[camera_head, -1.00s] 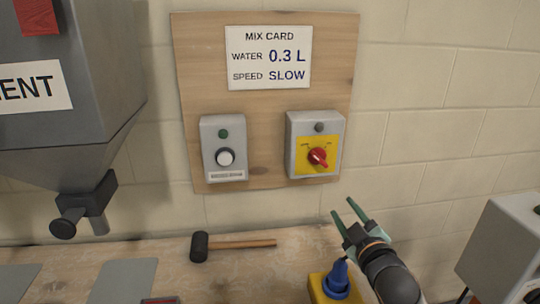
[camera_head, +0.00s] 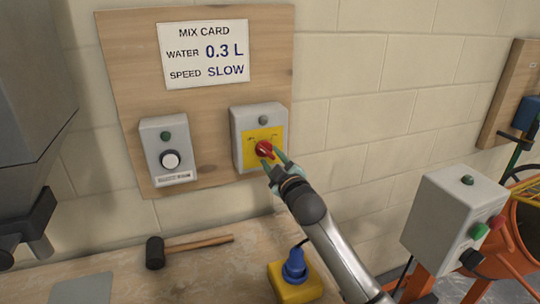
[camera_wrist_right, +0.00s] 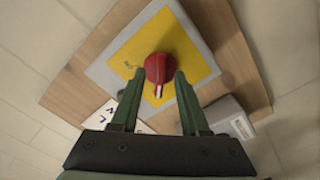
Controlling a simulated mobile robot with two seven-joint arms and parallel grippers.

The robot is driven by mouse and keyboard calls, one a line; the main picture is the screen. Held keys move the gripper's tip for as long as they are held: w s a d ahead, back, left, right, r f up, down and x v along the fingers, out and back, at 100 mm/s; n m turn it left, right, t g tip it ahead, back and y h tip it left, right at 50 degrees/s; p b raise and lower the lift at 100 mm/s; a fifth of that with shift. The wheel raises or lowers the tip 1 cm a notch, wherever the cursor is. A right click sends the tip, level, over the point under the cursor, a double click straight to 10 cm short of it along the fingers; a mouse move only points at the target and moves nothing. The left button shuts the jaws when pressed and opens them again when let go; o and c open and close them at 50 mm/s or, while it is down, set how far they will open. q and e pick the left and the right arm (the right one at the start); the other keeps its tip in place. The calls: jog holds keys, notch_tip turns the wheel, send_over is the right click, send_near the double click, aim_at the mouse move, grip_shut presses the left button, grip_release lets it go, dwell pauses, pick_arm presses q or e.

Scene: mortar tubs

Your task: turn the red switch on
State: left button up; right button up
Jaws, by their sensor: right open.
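The red switch (camera_head: 264,148) is a rotary knob on a yellow plate (camera_head: 249,151) of a grey box (camera_head: 240,115) on a wooden wall board. My right gripper (camera_head: 273,160) is at the knob, its green fingers open. In the right wrist view the red knob (camera_wrist_right: 159,70) sits between and just beyond the tips of the open fingers (camera_wrist_right: 155,85); I cannot tell whether they touch it. A white pointer mark on the knob points toward the gripper's palm. My left gripper is not in view.
Left of it is a grey box with a white knob (camera_head: 170,159). A mallet (camera_head: 195,244) and a blue plug on a yellow block (camera_head: 293,282) are on the bench below. A grey control box (camera_head: 452,215) stands at right.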

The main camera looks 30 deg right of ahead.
jog(key=shift+x, duration=0.8)
grip_shut()
